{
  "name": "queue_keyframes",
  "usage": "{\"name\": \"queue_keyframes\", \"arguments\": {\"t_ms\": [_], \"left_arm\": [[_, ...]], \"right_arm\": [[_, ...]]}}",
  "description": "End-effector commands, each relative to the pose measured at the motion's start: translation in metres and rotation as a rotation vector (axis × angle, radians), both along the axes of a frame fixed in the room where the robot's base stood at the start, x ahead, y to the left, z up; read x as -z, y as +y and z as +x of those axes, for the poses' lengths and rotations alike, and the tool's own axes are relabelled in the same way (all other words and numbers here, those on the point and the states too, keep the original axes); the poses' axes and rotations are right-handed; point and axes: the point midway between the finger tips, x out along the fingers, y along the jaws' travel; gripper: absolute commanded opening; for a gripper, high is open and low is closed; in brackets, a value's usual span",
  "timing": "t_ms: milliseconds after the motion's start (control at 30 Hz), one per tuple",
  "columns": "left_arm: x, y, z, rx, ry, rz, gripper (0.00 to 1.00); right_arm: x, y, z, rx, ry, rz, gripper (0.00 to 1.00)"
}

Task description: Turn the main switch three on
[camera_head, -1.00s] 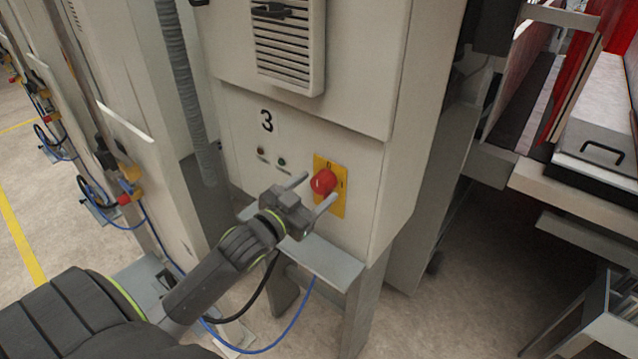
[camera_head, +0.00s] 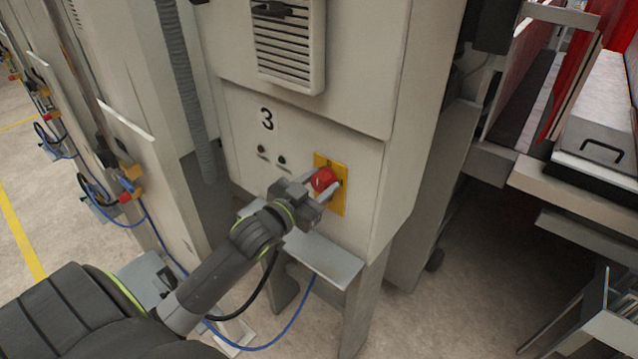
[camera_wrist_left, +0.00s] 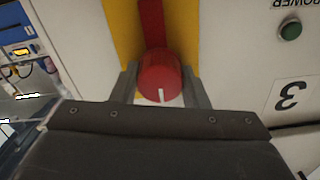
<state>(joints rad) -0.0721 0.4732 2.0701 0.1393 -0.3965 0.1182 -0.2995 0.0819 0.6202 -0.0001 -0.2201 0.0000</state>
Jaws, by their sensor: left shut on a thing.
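The main switch is a red round knob (camera_head: 323,180) on a yellow plate (camera_head: 336,208) on the front of the pale cabinet marked 3 (camera_head: 267,119). My left gripper (camera_head: 320,185) is at the knob, its fingers on either side of it and shut on it. In the left wrist view the red knob (camera_wrist_left: 160,76) sits between the two grey fingertips, with a white mark on its face pointing down in the picture. The red strip behind the knob runs up over the yellow plate (camera_wrist_left: 183,25). My right gripper is not in view.
Two small indicators (camera_head: 282,161) sit below the number 3; a green one (camera_wrist_left: 290,30) shows in the wrist view. A metal ledge (camera_head: 325,262) juts out under the switch. A vent (camera_head: 290,50) is above. Blue cables run over the floor.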

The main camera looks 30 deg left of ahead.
Motion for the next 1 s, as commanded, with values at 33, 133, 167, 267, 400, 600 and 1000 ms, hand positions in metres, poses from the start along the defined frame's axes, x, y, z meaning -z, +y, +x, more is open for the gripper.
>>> {"name": "queue_keyframes", "arguments": {"t_ms": [33,133,167,267,400,600,1000], "left_arm": [[0.0,0.0,0.0,0.0,0.0,0.004,0.18],[0.001,0.0,0.0,0.0,-0.002,0.021,0.18],[0.001,0.0,0.0,0.0,-0.002,0.03,0.18],[0.001,0.0,0.0,0.0,-0.005,0.071,0.18],[0.002,0.0,0.0,0.0,-0.012,0.16,0.18],[0.002,0.0,0.0,0.0,-0.026,0.335,0.18],[0.003,0.0,0.0,0.0,-0.055,0.715,0.18]], "right_arm": [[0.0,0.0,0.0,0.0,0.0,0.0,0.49],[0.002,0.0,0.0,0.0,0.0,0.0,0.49],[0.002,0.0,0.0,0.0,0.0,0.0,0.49],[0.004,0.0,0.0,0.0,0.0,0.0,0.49],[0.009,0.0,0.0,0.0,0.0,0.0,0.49],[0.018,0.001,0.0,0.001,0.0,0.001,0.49],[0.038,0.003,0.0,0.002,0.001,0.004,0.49]]}}
